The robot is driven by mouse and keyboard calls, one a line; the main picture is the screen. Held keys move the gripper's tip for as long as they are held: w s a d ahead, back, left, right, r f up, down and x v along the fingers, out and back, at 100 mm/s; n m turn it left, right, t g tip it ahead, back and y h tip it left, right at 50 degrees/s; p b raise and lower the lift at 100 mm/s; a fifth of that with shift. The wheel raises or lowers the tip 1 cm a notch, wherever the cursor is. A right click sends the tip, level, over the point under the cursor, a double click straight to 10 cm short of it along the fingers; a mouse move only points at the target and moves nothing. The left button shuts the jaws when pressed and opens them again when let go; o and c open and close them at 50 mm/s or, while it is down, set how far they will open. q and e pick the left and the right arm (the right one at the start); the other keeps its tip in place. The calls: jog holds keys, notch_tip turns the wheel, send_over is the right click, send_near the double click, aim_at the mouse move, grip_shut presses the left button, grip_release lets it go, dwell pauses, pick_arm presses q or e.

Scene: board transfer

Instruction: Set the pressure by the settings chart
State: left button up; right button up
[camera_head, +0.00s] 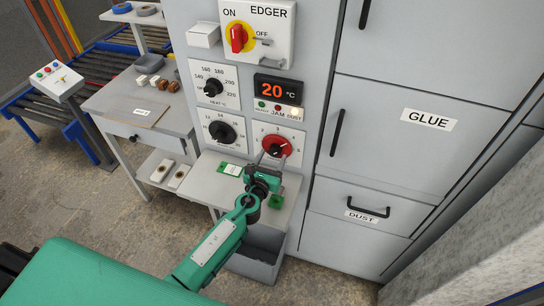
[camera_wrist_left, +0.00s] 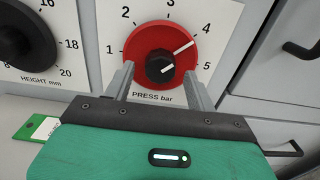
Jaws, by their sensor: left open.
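The pressure dial, marked PRESS bar, has a red disc (camera_head: 284,141) on a white plate; it also shows in the left wrist view (camera_wrist_left: 137,45). At its centre is a black knob (camera_wrist_left: 160,62). A white line on the red disc points up-right towards 4. My left gripper (camera_head: 271,158) is open in front of the dial. In the left wrist view its fingers (camera_wrist_left: 157,70) stand on either side of the knob's lower part, apart from it; I cannot tell how far. I cannot identify a settings chart; a white-and-green card (camera_head: 232,170) lies on the ledge, its text unreadable.
The height dial (camera_head: 222,131) is left of the pressure dial, with the heat dial (camera_head: 213,86) above it. A display (camera_head: 278,89) reads 20 °C. The red EDGER switch (camera_head: 238,38) is higher up. A grey bin (camera_head: 255,265) stands below the ledge; drawers are at right.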

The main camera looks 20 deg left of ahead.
pick_arm(q)
jog(key=shift+w, duration=0.45)
jog(key=c, duration=1)
